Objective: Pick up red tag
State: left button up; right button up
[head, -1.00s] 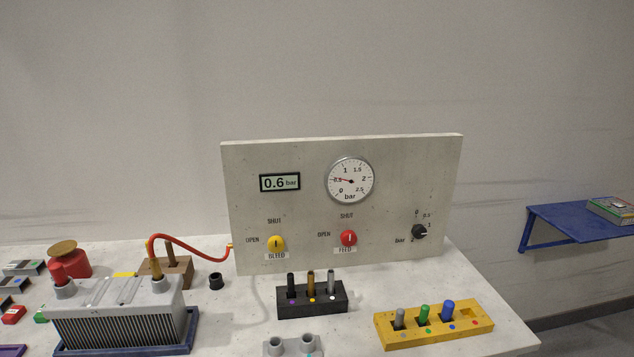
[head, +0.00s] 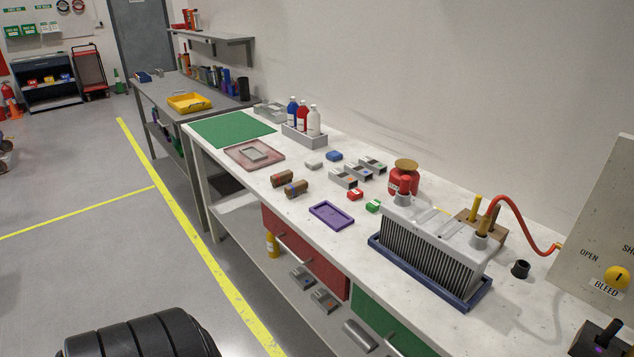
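A small red block with a pale marking (head: 355,194), which looks like the red tag, lies on the white workbench (head: 290,215) in the head view. A similar small green block (head: 373,206) lies just to its right and nearer. A purple tray (head: 332,215) lies to its left and nearer, apart from it. Neither gripper can be seen. A dark ribbed part at the bottom left looks like my own arm, without visible fingers.
A grey finned unit (head: 430,245) stands in a blue tray (head: 460,301) to the right, with a red hose (head: 520,225). A red canister (head: 403,180) stands behind the red block. Grey boxes (head: 343,178) and brown cylinders (head: 297,188) lie farther left. The bench's front strip is clear.

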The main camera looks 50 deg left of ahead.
aim_at(357, 193)
jog(key=u, duration=1.35)
jog(key=i+j+z, duration=0.1)
jog(key=i+j, duration=0.15)
jog(key=i, duration=0.2)
jog(key=i+j+z, duration=0.15)
jog(key=i, duration=0.25)
jog(key=i+j, duration=0.05)
jog(key=j, duration=0.05)
